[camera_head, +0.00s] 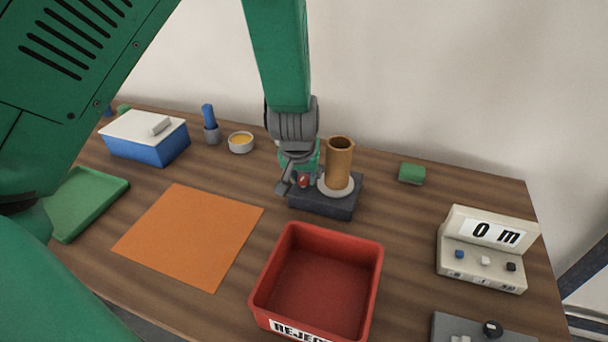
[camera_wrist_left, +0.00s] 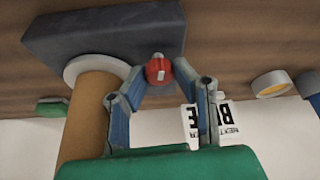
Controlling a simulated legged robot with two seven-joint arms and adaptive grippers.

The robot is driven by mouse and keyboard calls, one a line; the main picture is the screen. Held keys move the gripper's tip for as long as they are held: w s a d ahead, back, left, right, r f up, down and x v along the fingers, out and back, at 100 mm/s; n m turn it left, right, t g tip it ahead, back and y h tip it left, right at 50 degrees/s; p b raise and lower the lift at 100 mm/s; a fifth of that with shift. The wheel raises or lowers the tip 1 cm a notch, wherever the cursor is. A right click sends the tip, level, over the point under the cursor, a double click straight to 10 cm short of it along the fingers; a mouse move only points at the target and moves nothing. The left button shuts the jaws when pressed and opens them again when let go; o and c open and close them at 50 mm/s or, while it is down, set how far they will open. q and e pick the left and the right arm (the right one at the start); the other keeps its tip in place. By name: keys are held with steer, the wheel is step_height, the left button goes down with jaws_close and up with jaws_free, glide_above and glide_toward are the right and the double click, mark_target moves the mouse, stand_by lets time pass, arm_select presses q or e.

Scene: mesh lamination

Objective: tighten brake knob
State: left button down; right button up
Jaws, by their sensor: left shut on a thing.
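The brake knob (camera_head: 303,181) is a small red knob on the dark base (camera_head: 335,208) of the roll stand. In the left wrist view the red knob (camera_wrist_left: 158,70) has a pale mark and sits between the fingertips. My left gripper (camera_head: 297,182) reaches down from above and is shut on the knob, its fingers partly hiding it in the head view. A brown roll (camera_head: 340,160) stands upright on a pale disc (camera_head: 326,190) on the base, just right of the gripper. The roll (camera_wrist_left: 88,120) also shows in the left wrist view. My right gripper is not in view.
A red bin (camera_head: 318,283) marked REJECT stands in front of the base. An orange sheet (camera_head: 190,235) lies left. A control box (camera_head: 485,255) reading "0 m" is at right. A green block (camera_head: 411,174), small bowl (camera_head: 241,142) and blue box (camera_head: 150,145) stand behind.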

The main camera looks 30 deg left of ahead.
arm_select(q)
steer(key=shift+s+m+h, duration=0.1)
steer(key=shift+m+h, duration=0.3)
steer(key=shift+m, duration=0.4)
steer(key=m+h+p, duration=0.1)
steer(key=m, duration=0.1)
steer(key=shift+a+r+m, duration=0.1)
steer(key=shift+m, duration=0.2)
steer(key=m+h+p, duration=0.1)
steer(key=m, duration=0.1)
steer(key=m+h+p, duration=0.1)
steer(key=m+p, duration=0.1)
steer(key=m, duration=0.1)
steer(key=shift+a+m, duration=0.15)
steer(key=shift+m, duration=0.15)
steer(key=m+h+p, duration=0.1)
steer(key=m, duration=0.2)
steer(key=shift+g, duration=0.4)
steer(key=shift+a+m+g+h+p, duration=0.1)
steer(key=shift+m+g+h+p, duration=0.25)
steer(key=shift+m, duration=1.35)
steer(key=c, duration=1.3)
jaws_free()
steer(key=shift+a, duration=0.15)
